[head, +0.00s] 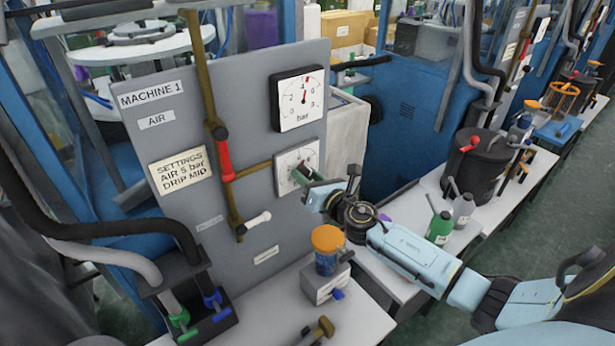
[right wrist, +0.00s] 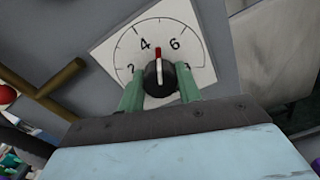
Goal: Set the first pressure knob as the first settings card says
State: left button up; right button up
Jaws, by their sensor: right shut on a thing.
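The settings card (head: 181,170) on the grey machine 1 panel reads "AIR 5 bar, DRIP MID". The first pressure knob sits on a white dial plate (head: 284,187) below the round bar gauge (head: 297,99). In the right wrist view the black knob (right wrist: 159,80) has a white and red pointer standing between 4 and 6, close to the middle. My right gripper (right wrist: 160,90) has its green fingers on either side of the knob, shut on it. In the head view the right gripper (head: 308,184) largely hides the knob. My left gripper is not in view.
A red-handled pipe valve (head: 223,160) is left of the dial. An orange-topped cup (head: 327,250) stands on a grey block below my right gripper. Green and grey bottles (head: 439,227) and a black pot (head: 474,165) stand on the bench to the right.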

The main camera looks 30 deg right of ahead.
jog(key=shift+m, duration=0.4)
jog(key=o, duration=1)
jog(key=shift+s, duration=0.15)
jog(key=s+b, duration=0.1)
jog(key=s, duration=1.2)
jog(key=shift+d+b, duration=0.35)
jog(key=shift+d, duration=0.05)
jog(key=shift+r, duration=0.1)
